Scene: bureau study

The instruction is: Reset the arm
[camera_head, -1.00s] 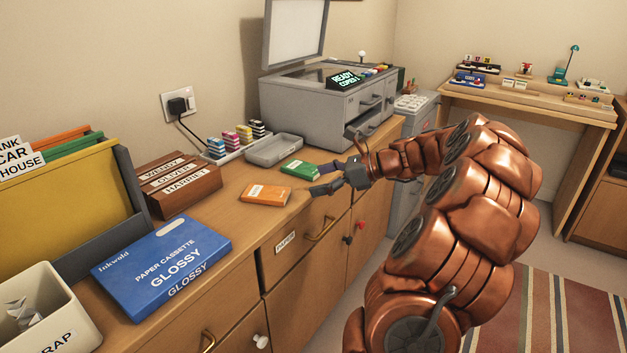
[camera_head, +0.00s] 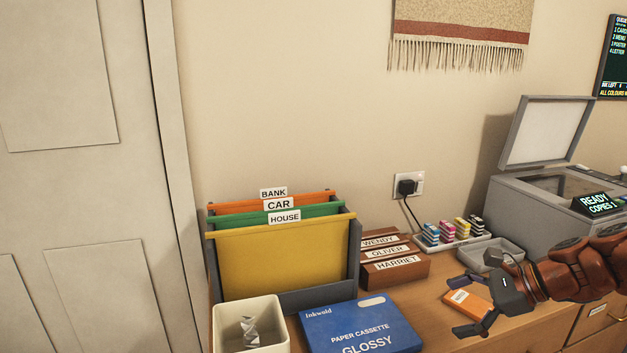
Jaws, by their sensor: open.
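My gripper (camera_head: 466,305) is at the lower right of the head view, at the end of my copper-coloured arm. Its dark fingers are spread apart with nothing held between them. It is over the front part of the wooden cabinet top. An orange packet (camera_head: 469,298) lies on the cabinet top behind the fingers and is partly hidden by them. I cannot tell the gap between the fingers and the packet. Most of my arm is outside the picture.
A blue paper cassette box (camera_head: 357,326), a scrap bin (camera_head: 276,311), a file rack (camera_head: 282,262) and a brown name sorter (camera_head: 394,274) stand left of the gripper. A grey copier (camera_head: 520,212) with its lid raised stands behind it. A grey tray (camera_head: 489,250) sits beside the ink cartridges.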

